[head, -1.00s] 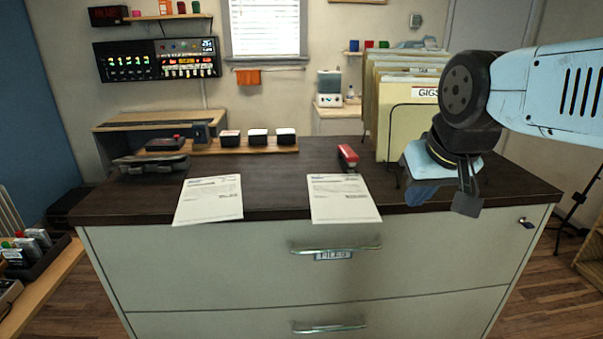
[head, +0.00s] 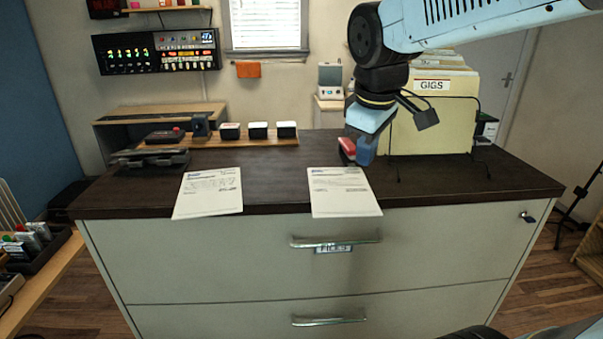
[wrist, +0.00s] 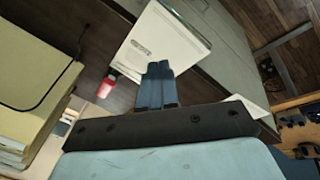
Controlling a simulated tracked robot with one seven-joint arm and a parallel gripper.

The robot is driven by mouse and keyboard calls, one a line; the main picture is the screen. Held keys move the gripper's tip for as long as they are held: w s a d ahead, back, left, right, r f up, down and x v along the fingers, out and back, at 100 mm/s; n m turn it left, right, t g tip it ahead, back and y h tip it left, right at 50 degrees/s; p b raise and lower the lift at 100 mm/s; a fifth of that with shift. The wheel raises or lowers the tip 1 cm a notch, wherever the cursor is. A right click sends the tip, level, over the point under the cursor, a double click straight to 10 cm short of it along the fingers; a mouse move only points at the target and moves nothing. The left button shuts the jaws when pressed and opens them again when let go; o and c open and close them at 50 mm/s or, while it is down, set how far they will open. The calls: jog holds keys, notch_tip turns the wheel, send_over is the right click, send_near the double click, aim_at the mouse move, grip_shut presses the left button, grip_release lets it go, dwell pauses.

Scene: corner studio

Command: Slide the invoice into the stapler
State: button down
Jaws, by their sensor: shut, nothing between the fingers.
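Two white printed sheets lie on the dark cabinet top, a left sheet (head: 209,192) and a right sheet (head: 343,192). Their front ends reach the front edge and appear to overhang it slightly. The print is too small to tell which is the invoice. A red stapler (head: 347,149) is behind the right sheet, partly hidden by my gripper (head: 366,153) in the head view. My gripper is shut and empty. In the wrist view its blue fingers (wrist: 157,68) overlap the edge of a sheet (wrist: 163,40), and the stapler (wrist: 106,84) shows apart to their left.
Folders marked GIGS (head: 432,118) stand in a wire rack right of my gripper. A wooden strip with several dark blocks (head: 257,131) and a dark flat device (head: 150,157) are at the back left. The cabinet top (head: 274,181) between the sheets is clear.

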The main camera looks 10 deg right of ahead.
jog(key=w+a+n+g, duration=0.1)
jog(key=w+a+n, duration=0.5)
jog(key=a+n, duration=0.1)
jog(key=n+g+h, duration=0.1)
jog(key=n+h, duration=0.1)
jog(key=n, duration=0.6)
send_near(304, 184)
jog(key=s+a+r, duration=0.2)
jog(key=a+r, duration=0.1)
jog(key=a, duration=0.1)
jog(key=x, duration=0.8)
jog(key=shift+s+f, duration=0.15)
jog(key=shift+f, duration=0.25)
jog(key=d, duration=0.1)
jog(key=w+d, duration=0.1)
jog(key=shift+w+d+f, duration=0.2)
jog(key=shift+d+f, duration=0.1)
jog(key=shift+f, duration=0.05)
jog(key=shift+w+d, duration=0.3)
jog(key=shift+d, duration=0.3)
